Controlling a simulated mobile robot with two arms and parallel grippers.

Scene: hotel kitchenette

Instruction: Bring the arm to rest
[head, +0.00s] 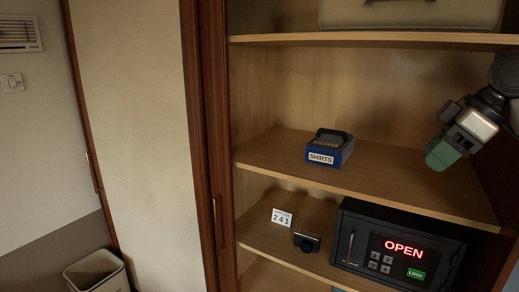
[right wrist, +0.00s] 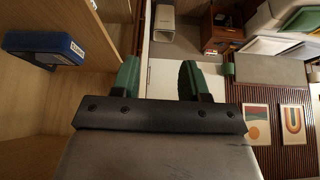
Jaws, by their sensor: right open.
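My right gripper (head: 441,154) is at the right of the head view, in front of the wardrobe's middle shelf (head: 400,180). In the right wrist view its two green fingers (right wrist: 158,82) stand apart with nothing between them. A blue box labelled SHIRTS (head: 322,158) sits on the middle shelf, left of the gripper and apart from it. The box also shows at the left of the right wrist view (right wrist: 30,42). My left gripper is not in view.
A black safe (head: 352,218) reading OPEN stands on the lower shelf. Left of it are a small black object (head: 307,241) and a card reading 241 (head: 281,217). A beige case (head: 405,14) lies on the top shelf. A bin (head: 95,275) stands at lower left.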

